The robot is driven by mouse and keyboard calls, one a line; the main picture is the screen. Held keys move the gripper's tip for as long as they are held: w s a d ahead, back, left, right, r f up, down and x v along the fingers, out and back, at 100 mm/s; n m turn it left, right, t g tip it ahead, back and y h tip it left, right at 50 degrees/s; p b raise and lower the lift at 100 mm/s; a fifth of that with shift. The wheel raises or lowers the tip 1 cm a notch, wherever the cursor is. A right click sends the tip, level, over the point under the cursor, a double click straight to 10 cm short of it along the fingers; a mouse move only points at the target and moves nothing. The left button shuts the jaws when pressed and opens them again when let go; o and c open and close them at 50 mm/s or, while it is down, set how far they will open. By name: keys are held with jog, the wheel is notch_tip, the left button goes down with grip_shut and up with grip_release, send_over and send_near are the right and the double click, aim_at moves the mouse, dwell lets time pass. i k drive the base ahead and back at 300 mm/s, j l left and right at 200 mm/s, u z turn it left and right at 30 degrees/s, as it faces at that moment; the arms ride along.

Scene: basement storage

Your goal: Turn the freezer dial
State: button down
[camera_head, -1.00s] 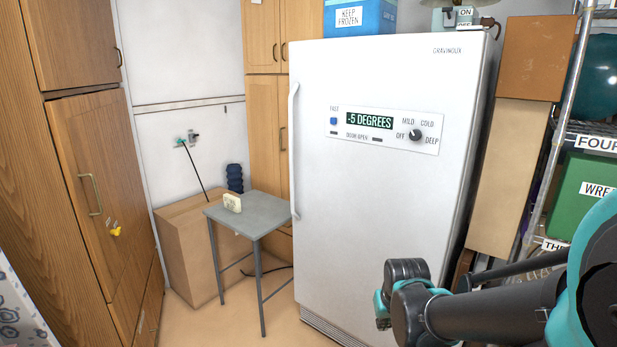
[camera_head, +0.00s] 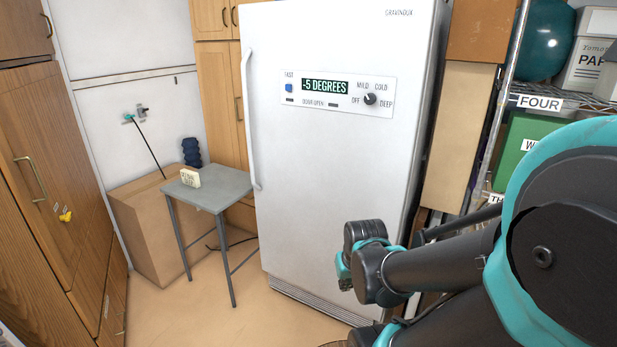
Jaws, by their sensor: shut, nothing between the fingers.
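The freezer (camera_head: 330,170) is a tall white upright unit with its door shut and a long handle on the left edge. Its control panel (camera_head: 337,92) sits high on the door, with a green display reading "-5 DEGREES" and a blue button on the left. The freezer dial (camera_head: 370,99) is a small dark round knob at the panel's right, with OFF, MILD, COLD and DEEP around it. Its exact pointing is too small to tell. My arm stands in front of the freezer's lower right, below the dial and apart from it in the picture. My gripper's fingers are not visible.
A small grey table (camera_head: 222,188) with a pale block (camera_head: 190,177) stands left of the freezer, before a cardboard box (camera_head: 140,235). Wooden cabinets (camera_head: 50,170) line the left. A metal shelf (camera_head: 500,105) stands right. Bare floor lies in front of the table.

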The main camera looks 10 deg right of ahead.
aim_at(369, 98)
jog(key=i+j, duration=0.1)
jog(key=j, duration=0.45)
jog(key=j+u, duration=0.1)
jog(key=j, duration=0.45)
jog(key=i+j, duration=0.15)
jog(key=j, duration=0.35)
jog(key=i+j+u, duration=0.15)
jog(key=j, duration=0.4)
